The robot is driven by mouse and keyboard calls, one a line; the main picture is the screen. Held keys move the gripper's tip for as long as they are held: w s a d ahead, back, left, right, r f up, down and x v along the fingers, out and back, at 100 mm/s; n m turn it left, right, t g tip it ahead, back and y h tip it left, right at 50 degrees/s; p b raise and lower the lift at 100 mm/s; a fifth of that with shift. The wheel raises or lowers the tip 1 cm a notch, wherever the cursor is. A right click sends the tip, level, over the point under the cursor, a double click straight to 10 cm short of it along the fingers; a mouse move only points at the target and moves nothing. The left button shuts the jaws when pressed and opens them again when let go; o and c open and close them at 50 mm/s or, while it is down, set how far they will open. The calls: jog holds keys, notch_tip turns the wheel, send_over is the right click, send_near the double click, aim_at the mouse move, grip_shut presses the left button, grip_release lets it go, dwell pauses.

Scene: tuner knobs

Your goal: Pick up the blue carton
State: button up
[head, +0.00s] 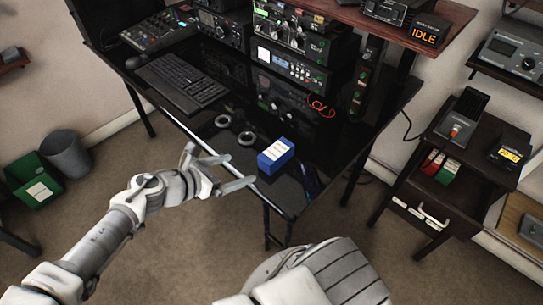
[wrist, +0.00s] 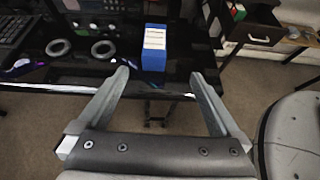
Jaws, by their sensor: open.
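The blue carton (head: 276,156) stands on the glossy black desk (head: 230,150), near its front edge. It has a white label with printed lines. In the wrist view the blue carton (wrist: 154,48) is ahead of my gripper, roughly between the two fingertips and a little beyond them. My gripper (head: 241,170) is open and empty, just left of the carton in the head view, at the desk's front edge. In the wrist view the two fingers of my gripper (wrist: 158,75) are spread wide apart. I see no contact between a finger and the carton.
A keyboard (head: 176,82) lies farther back on the desk, and radio units (head: 285,70) stand behind. A red cable (head: 320,107) lies behind the carton. A dark side cabinet (head: 450,155) stands at right.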

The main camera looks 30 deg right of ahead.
jog(key=b, duration=0.3)
send_near(272, 154)
jog(key=x, duration=0.5)
jog(key=shift+s+f, duration=0.15)
jog(key=shift+s, duration=0.2)
jog(key=shift+w+b+x, duration=0.15)
jog(key=shift+b+x, duration=0.25)
jog(key=shift+x, duration=1.05)
jog(key=shift+w+b+x, duration=0.2)
jog(key=shift+b+x, duration=0.2)
jog(key=shift+x, duration=1.05)
jog(key=shift+a, duration=0.15)
jog(key=shift+c, duration=0.3)
jog(key=c, duration=1.4)
jog(key=shift+c, duration=0.5)
jog(key=shift+r, duration=0.25)
